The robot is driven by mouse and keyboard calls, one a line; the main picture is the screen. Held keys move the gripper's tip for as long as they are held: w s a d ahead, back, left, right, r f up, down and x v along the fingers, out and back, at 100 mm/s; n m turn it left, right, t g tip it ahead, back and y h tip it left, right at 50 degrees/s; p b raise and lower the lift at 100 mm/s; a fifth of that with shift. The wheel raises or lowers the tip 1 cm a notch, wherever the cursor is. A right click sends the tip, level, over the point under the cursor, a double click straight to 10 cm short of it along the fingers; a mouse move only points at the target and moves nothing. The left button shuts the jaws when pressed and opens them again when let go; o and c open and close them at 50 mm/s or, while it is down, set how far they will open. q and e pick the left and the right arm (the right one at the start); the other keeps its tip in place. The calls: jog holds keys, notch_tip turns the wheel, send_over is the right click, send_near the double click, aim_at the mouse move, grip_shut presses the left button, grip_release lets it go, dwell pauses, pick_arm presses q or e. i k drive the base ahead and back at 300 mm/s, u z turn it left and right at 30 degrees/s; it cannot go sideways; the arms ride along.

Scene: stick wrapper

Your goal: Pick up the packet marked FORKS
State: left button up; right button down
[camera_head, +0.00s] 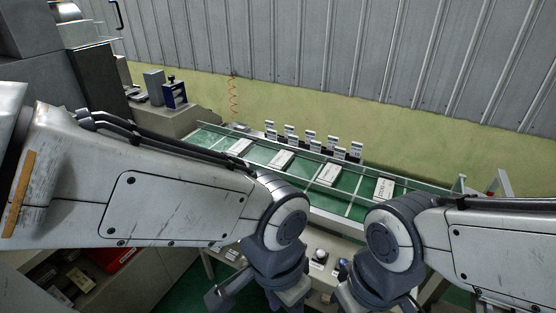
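Several pale packets lie apart on a green conveyor belt: one at the far left (240,147), one left of the middle (281,160), one right of the middle (329,174) and one at the right (384,189). Their print is too small to read, so I cannot tell which is marked FORKS. My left gripper (285,290) hangs at the bottom of the view, in front of the belt and apart from the packets. My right gripper (352,294) hangs close beside it, also apart from them. The fingertips of both are not clearly visible.
A row of small label cards (310,141) stands along the conveyor's far rail. Thin dividers cross the belt (358,191). Small items lie on a pale table (318,263) below it. A blue device (175,93) stands on a bench at the back left.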

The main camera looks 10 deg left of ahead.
aim_at(283, 159)
jog(key=u, duration=0.55)
jog(key=i, duration=1.1)
jog(key=u, duration=0.55)
